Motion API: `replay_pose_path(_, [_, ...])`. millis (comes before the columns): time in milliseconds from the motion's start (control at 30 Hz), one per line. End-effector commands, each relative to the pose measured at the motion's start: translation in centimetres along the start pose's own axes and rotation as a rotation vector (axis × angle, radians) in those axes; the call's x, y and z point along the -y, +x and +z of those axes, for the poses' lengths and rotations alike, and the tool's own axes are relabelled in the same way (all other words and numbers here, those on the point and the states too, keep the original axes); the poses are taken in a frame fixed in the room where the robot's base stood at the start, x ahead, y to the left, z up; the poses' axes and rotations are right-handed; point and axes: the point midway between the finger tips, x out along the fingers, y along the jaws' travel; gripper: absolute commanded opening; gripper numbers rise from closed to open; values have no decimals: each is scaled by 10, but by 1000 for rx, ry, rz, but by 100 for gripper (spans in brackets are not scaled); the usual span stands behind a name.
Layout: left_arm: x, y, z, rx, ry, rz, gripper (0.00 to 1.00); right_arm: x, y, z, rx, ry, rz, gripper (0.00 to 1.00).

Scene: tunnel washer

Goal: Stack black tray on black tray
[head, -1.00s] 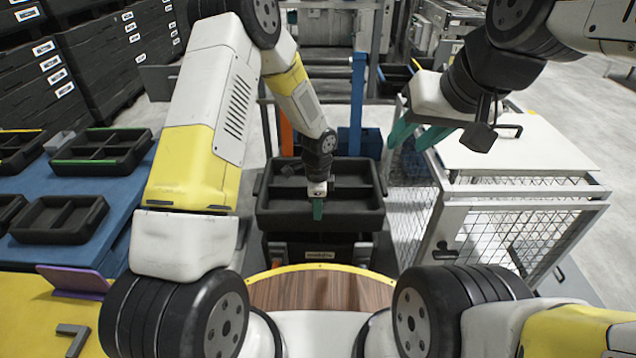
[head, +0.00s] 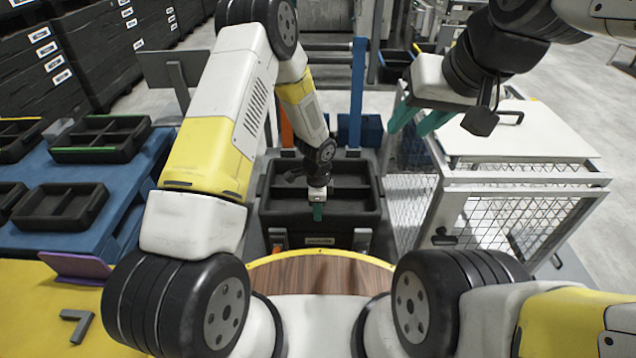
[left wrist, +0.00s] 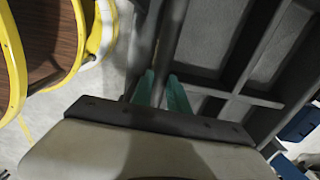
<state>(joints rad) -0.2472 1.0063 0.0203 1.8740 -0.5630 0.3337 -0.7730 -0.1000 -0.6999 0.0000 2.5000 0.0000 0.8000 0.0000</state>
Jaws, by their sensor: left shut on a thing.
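A large black divided tray (head: 345,218) is in the middle of the head view, in front of my base. My left gripper (head: 318,212) is at its near rim, fingers pointing down. In the left wrist view the teal fingertips (left wrist: 162,90) are on both sides of the tray's rim, shut on it, with the tray's compartments (left wrist: 215,40) to the right. A black body with a pale label (head: 319,241) is directly below the tray; any gap between them cannot be told. My right gripper (head: 417,120) is open and empty, raised at the upper right.
A blue table (head: 130,190) at the left bears several smaller black divided trays (head: 60,212). A white-topped mesh cage (head: 520,135) stands close at the right. Blue and orange posts (head: 357,100) stand behind the tray. A yellow surface (head: 40,310) lies at the lower left.

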Motion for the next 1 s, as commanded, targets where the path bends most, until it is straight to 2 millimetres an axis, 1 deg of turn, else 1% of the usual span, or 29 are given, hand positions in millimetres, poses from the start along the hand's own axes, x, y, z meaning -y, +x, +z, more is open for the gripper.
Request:
replay_pose_path(367, [1, 2, 0, 0, 0, -1, 0, 0, 0, 0, 0, 0, 0, 36])
replay_pose_path(400, [1, 2, 0, 0, 0, -1, 28, 0, 0, 0, 0, 0, 0, 36])
replay_pose_path(500, [0, 2, 0, 0, 0, -1, 45, 0, 0, 0, 0, 0, 0, 36])
replay_pose_path(767, [-1, 2, 0, 1, 0, 1, 45, 0, 0, 0, 0, 0, 0, 36])
replay_pose_path(833, [0, 0, 0, 0, 0, 1, 45, 0, 0, 0, 0, 0, 0, 36])
replay_pose_path(933, [1, -11, 0, -2, -1, -3, 45, 0, 0, 0, 0, 0, 0, 36])
replay_pose_path(1000, [1, -22, 0, -1, -1, -3, 45, 0, 0, 0, 0, 0, 0, 36])
